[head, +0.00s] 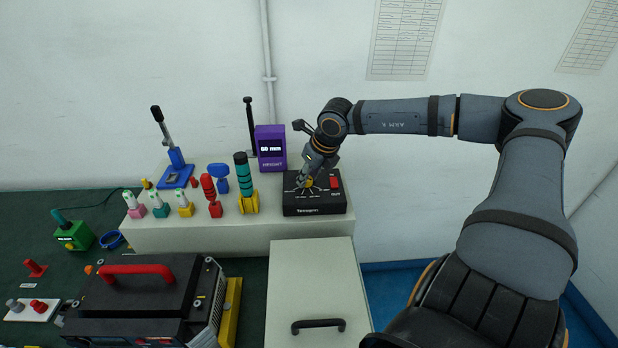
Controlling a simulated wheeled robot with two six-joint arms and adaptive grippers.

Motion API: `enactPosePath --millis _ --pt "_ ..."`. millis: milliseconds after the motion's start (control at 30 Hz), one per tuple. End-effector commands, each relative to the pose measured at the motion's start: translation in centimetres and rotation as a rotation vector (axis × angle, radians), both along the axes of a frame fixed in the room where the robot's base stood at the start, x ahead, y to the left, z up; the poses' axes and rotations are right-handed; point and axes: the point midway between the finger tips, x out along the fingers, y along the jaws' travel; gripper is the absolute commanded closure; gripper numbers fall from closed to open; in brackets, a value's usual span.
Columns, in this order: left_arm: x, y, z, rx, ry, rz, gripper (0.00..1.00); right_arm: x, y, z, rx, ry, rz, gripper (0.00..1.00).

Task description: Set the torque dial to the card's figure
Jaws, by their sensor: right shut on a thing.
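A black box (315,206) with a dial face stands at the right end of the pale raised shelf. Its yellow knob (309,184) shows in part under my right gripper. White marks surround the knob, but they are too small to read. My right gripper (308,180) points down at the box and is shut on the knob; its fingers hide much of it. A small red patch is on the box's right side. I cannot make out a card with a torque figure. My left gripper is not in view.
Several coloured hand tools stand to the left on the shelf (150,235). A black case (140,300) with a red handle is in front. Printed sheets (405,38) hang on the wall.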

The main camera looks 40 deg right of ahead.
Motion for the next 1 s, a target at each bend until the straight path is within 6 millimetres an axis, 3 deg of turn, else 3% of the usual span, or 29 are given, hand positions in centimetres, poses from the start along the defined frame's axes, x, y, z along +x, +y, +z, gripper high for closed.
enactPosePath --millis 500,700,1000 --pt "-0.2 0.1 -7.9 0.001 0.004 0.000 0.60 0.1 0.2 -0.7 -0.008 -0.004 -0.390 1.00" --pt "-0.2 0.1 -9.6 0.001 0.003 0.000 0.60 0.1 0.4 -0.4 -0.005 -0.003 -0.509 1.00" --pt "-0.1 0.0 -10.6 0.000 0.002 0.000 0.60 0.2 0.5 -0.1 -0.002 -0.002 -0.601 1.00"
